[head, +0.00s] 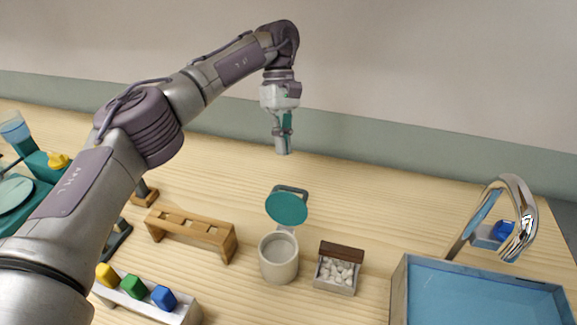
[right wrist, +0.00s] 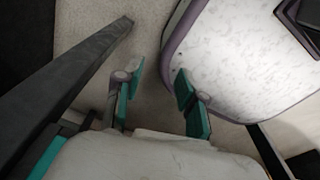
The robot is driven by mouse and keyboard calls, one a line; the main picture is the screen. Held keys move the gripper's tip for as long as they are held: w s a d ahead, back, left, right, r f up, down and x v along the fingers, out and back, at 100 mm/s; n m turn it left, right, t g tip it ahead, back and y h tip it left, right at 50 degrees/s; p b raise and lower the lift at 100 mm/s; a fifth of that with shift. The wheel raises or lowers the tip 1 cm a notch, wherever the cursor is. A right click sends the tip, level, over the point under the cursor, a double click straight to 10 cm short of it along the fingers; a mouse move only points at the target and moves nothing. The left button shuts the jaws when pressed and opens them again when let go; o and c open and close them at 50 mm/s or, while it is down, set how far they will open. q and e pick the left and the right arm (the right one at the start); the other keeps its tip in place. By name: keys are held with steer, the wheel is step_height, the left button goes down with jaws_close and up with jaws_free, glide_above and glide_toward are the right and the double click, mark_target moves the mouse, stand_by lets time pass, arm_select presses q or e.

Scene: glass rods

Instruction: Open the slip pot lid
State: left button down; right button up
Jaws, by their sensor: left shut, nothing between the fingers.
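The slip pot (head: 279,262) is a pale round pot on the wooden table, in the middle of the head view. Its teal lid (head: 287,208) is tilted up at the pot's back side, and the pot's mouth shows open. A grey handle loop (head: 291,189) shows behind the lid. My left gripper (head: 283,151) points down above the back of the table, beyond the lid and apart from it. It is shut and empty. My right gripper (right wrist: 157,95) is in the right wrist view, with its teal-padded fingers apart and nothing between them.
A wooden rack (head: 190,233) with slots stands left of the pot. A small box of white pieces (head: 338,272) stands close on the right. A tray (head: 150,298) of coloured knobs is at the front left. A blue basin (head: 478,295) and chrome tap (head: 522,215) are at the right.

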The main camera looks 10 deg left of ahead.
mark_target(289, 202)
arm_select(q)
step_height(289, 202, down, 7)
steer(key=s+d+m+t+y+p, duration=0.1)
steer(key=m+t+p, duration=0.3)
steer(key=m, duration=0.7)
steer(key=shift+s+d+m+t+y+p, duration=0.3)
steer(key=shift+s+d+t+y+p, duration=0.15)
steer(key=shift+s+d, duration=0.45)
steer(key=shift+w, duration=0.1)
